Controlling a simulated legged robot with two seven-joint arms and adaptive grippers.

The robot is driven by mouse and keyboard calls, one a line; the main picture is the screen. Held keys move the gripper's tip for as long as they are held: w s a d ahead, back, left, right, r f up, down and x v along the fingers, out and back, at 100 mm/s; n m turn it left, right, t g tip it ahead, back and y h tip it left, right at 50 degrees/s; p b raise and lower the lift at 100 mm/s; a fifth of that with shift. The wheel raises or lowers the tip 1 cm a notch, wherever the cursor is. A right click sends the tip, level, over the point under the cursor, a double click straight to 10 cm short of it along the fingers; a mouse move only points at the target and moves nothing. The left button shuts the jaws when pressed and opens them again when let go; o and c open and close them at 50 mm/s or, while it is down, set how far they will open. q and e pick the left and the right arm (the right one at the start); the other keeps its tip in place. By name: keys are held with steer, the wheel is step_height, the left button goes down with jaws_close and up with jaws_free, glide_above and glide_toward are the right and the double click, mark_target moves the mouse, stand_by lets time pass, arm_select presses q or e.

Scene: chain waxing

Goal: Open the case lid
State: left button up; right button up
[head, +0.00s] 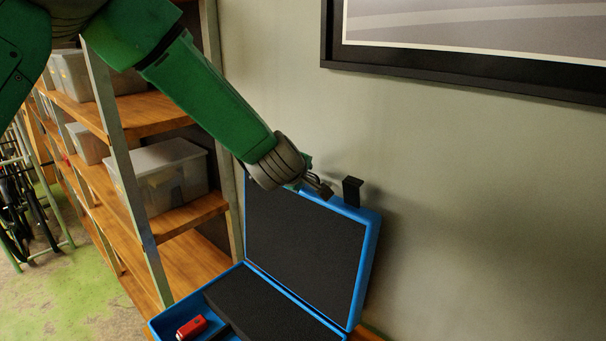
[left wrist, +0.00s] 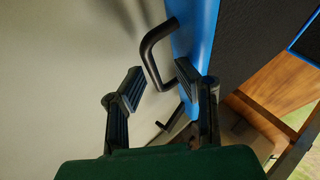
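The blue case (head: 290,312) stands open, its base holding dark foam. Its lid (head: 369,262) is raised to a steep angle near the wall, with the dark foam lining facing me. A black handle (head: 352,190) sticks up from the lid's top edge; the left wrist view shows a black handle (left wrist: 148,52) on the blue lid (left wrist: 195,38). My left gripper (head: 318,187) is at the lid's top edge, left of that handle. In the left wrist view its two fingers (left wrist: 158,80) are apart with nothing held. Whether they touch the lid is unclear. My right gripper is out of view.
A red item (head: 191,328) lies in the case base. Wooden shelves (head: 180,215) with clear bins (head: 163,172) stand at the left. The wall behind the lid carries a framed picture (head: 480,75). A bicycle (head: 20,200) stands far left.

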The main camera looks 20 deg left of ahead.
arm_select(q)
steer(key=v, duration=1.2)
steer(key=shift+f, duration=0.1)
